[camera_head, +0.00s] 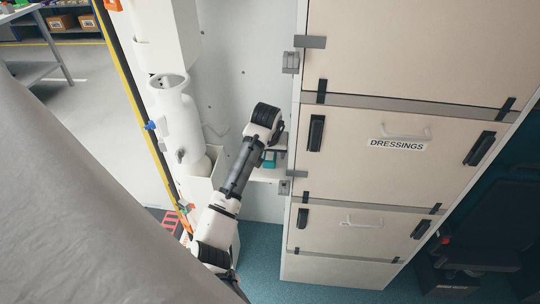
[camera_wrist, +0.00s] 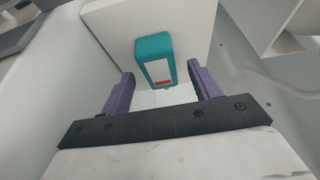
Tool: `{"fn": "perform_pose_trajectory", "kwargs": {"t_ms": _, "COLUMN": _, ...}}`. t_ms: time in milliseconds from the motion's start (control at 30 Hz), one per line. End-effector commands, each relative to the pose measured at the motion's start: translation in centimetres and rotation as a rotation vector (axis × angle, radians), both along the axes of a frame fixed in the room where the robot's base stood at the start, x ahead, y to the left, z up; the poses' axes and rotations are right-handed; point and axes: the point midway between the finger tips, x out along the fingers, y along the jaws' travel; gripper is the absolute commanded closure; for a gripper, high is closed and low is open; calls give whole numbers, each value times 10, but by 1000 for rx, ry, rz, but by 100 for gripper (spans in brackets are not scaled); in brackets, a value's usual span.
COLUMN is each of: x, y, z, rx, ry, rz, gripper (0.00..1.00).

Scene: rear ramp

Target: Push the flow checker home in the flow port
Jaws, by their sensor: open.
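The flow checker looks to be the small teal block with a white and red face (camera_wrist: 157,62), in the wrist view just beyond my fingertips. In the head view a bit of teal (camera_head: 269,157) shows beside the end of my arm. My gripper (camera_wrist: 160,84) has its two purple fingers apart, one on each side of the block's lower end, with gaps showing. In the head view my wrist hides most of the gripper. The block stands against a white panel or ledge (camera_wrist: 108,25). I cannot make out the flow port.
A tall beige cabinet labelled DRESSINGS (camera_head: 410,120), with black handles, stands close to the right of my arm. A white cylindrical fixture (camera_head: 172,110) is on the left. A grey surface (camera_head: 70,200) fills the lower left. Teal floor (camera_head: 262,240) shows below.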

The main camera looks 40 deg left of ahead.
Motion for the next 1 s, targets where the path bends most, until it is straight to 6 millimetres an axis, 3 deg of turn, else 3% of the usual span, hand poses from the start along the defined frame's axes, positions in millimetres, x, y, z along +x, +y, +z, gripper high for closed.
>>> {"fn": "perform_pose_trajectory", "kwargs": {"t_ms": 133, "x": 4, "y": 3, "z": -12, "rx": 1, "ry": 0, "rz": 0, "gripper": 38}}
{"fn": "perform_pose_trajectory", "kwargs": {"t_ms": 367, "x": 5, "y": 3, "z": -15, "rx": 1, "ry": -1, "rz": 0, "gripper": 38}}
{"fn": "perform_pose_trajectory", "kwargs": {"t_ms": 733, "x": 5, "y": 3, "z": -15, "rx": 1, "ry": -1, "rz": 0, "gripper": 84}}
{"fn": "perform_pose_trajectory", "kwargs": {"t_ms": 1000, "x": 5, "y": 3, "z": -14, "rx": 1, "ry": -1, "rz": 0, "gripper": 86}}
